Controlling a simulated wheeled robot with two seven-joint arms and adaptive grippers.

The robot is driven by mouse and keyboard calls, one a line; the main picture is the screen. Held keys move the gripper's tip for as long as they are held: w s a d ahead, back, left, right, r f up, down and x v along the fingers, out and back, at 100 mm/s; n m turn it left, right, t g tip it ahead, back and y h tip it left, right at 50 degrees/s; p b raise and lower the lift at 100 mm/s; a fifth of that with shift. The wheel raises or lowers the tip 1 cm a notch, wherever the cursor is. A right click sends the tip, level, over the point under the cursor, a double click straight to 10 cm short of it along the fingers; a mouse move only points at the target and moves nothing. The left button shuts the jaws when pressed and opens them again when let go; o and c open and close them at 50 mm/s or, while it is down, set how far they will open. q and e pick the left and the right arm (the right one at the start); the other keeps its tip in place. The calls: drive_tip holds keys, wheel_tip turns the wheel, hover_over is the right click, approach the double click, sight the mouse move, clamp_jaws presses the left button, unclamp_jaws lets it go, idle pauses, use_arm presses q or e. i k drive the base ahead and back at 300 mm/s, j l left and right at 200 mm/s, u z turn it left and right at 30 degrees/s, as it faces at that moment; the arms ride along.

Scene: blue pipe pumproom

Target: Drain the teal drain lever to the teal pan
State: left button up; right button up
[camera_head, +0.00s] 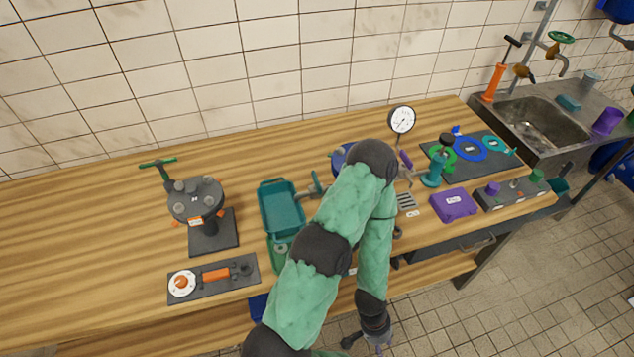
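A teal rectangular pan (281,211) sits on the wooden bench, left of my raised arm. A teal-grey lever-like part (316,187) stands at the pan's right side. I cannot tell for sure that it is the drain lever, and my arm hides what lies to its right. A green-sleeved arm, apparently my left, rises from the bottom, bends at the top and hangs down in front of the bench. Its gripper (379,346) is low at the bottom edge, away from the pan, and its fingers are too cut off to read. No right gripper shows.
A grey valve stand (196,200) and a dark plate with an orange handle (215,275) are on the left. A dial gauge (402,120), teal pump-like part (435,170), purple box (453,204) and control block (512,193) are on the right. A sink (540,120) stands beyond.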

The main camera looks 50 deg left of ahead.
sight(317, 186)
drive_tip(key=u, duration=2.15)
